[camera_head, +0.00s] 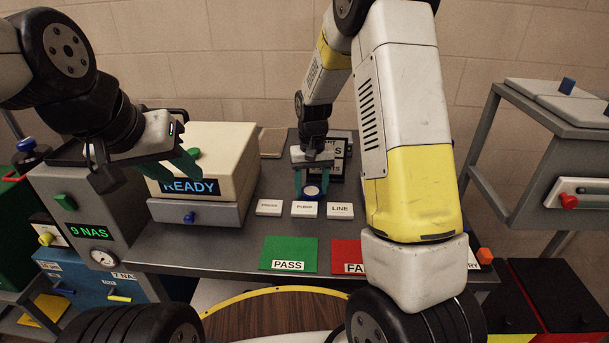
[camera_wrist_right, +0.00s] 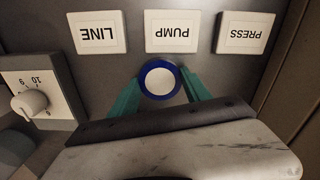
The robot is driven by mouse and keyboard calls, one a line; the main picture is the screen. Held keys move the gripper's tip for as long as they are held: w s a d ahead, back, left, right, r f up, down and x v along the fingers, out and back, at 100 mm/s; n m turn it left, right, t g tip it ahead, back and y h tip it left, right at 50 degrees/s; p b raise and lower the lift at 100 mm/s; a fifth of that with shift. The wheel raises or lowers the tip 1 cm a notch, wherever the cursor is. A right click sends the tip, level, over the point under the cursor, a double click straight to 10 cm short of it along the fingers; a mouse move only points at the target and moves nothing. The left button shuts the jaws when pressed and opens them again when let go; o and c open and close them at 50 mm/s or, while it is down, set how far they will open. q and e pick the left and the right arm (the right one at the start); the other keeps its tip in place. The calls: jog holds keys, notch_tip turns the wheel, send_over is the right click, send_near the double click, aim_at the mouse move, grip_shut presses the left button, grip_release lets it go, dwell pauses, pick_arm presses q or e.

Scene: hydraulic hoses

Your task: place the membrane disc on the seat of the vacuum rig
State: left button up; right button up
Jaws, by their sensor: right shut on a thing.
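My right gripper (camera_head: 312,188) reaches down to the back of the bench with its green fingers on either side of a small round thing (camera_wrist_right: 160,80) with a blue rim and a white centre. The gripper is shut on it, just behind the PUMP card; whether it touches the bench, I cannot tell. It may be the membrane disc, but I cannot be sure. My left gripper (camera_head: 183,164) hangs in front of the beige READY box (camera_head: 232,150); its finger gap is unclear. I cannot pick out the vacuum rig's seat with certainty.
PRESS (camera_head: 269,208), PUMP (camera_head: 305,209) and LINE (camera_head: 340,211) cards lie in a row. A green PASS mat (camera_head: 288,255) and a partly hidden red mat (camera_head: 346,257) lie in front. A dial box (camera_wrist_right: 35,100) stands beside my right gripper. A gauge cabinet (camera_head: 85,210) stands left.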

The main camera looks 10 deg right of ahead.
jog(key=shift+f, duration=0.1)
jog(key=o, duration=1.3)
